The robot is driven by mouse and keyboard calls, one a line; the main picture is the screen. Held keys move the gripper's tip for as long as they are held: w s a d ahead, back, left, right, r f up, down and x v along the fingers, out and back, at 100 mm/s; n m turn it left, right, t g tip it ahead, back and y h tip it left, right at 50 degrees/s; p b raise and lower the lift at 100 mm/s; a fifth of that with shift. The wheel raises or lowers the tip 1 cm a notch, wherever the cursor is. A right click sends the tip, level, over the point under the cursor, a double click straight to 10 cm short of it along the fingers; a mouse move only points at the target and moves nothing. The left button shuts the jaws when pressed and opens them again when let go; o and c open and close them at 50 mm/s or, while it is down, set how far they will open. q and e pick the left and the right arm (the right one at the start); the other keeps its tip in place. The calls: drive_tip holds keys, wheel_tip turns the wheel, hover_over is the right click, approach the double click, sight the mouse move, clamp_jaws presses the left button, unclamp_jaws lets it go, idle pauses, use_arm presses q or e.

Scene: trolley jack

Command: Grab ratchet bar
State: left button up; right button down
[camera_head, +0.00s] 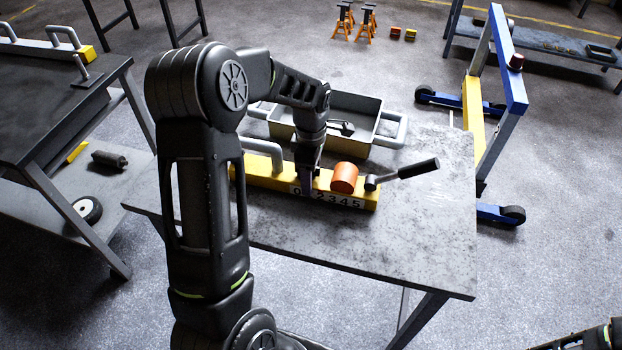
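A long yellow bar (258,177) with a printed number scale on its front lies on the dark metal table. It has a grey loop handle (262,146), an orange cylinder (344,178) and a black-handled lever (410,170) at its right end. I cannot tell which of these parts the name ratchet bar covers. My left gripper (306,186) points down at the bar, between the loop handle and the orange cylinder. Its fingers overlap the bar in the picture, and I cannot see whether they are closed on it.
A grey open tray (368,104) with handles stands behind the bar, holding a small dark tool. The table's front right (400,250) is clear. A blue and yellow wheeled frame (505,100) stands at right. Part of my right arm shows at the bottom right corner.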

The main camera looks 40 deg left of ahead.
use_arm(q)
clamp_jaws()
drive_tip(key=shift+w+r, duration=0.1)
drive_tip(key=shift+w+r, duration=0.1)
drive_tip(key=shift+r, duration=0.5)
wheel_tip(320, 180, up, 9)
drive_tip(key=shift+f+b, duration=0.1)
drive_tip(key=shift+b, duration=0.5)
